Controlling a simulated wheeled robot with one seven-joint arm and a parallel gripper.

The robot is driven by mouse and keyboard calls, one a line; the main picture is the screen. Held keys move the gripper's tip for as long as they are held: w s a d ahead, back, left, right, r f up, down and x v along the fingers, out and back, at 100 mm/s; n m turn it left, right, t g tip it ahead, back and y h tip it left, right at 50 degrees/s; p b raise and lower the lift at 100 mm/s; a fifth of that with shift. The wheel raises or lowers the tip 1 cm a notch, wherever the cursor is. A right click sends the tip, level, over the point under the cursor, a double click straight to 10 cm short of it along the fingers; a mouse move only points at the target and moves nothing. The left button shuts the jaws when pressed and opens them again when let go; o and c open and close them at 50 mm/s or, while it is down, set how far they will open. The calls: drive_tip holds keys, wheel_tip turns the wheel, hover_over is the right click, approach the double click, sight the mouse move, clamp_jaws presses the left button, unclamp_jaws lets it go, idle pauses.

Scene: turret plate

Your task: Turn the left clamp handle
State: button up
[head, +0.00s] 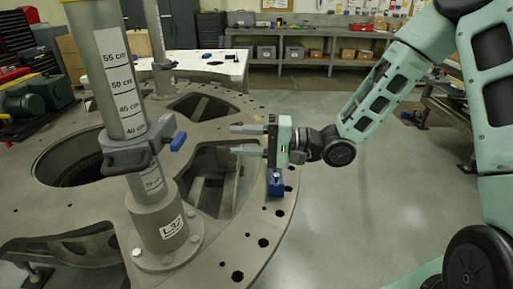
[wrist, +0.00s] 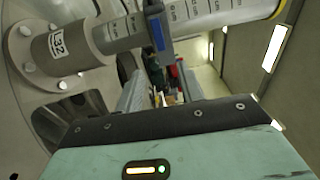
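A grey post labelled L32 (head: 160,215) stands upright on the turret plate (head: 235,245), with centimetre marks along it. A dark grey clamp (head: 130,155) sits around this post near the 40 cm mark. Its blue handle (head: 179,141) sticks out on the right side, and it also shows in the wrist view (wrist: 157,32). A second post with a clamp (head: 162,66) stands farther back. My gripper (head: 234,139) is right of the near clamp, its two fingers pointing left toward the blue handle. The fingers are apart and empty, with a gap before the handle.
A blue block (head: 275,183) is on the plate's right edge, below my gripper. The plate has large openings and small holes. A white-topped table (head: 205,66) and a workbench with bins (head: 310,45) are behind. The floor (head: 390,190) to the right is clear.

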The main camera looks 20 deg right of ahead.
drive_tip(key=shift+v, duration=1.55)
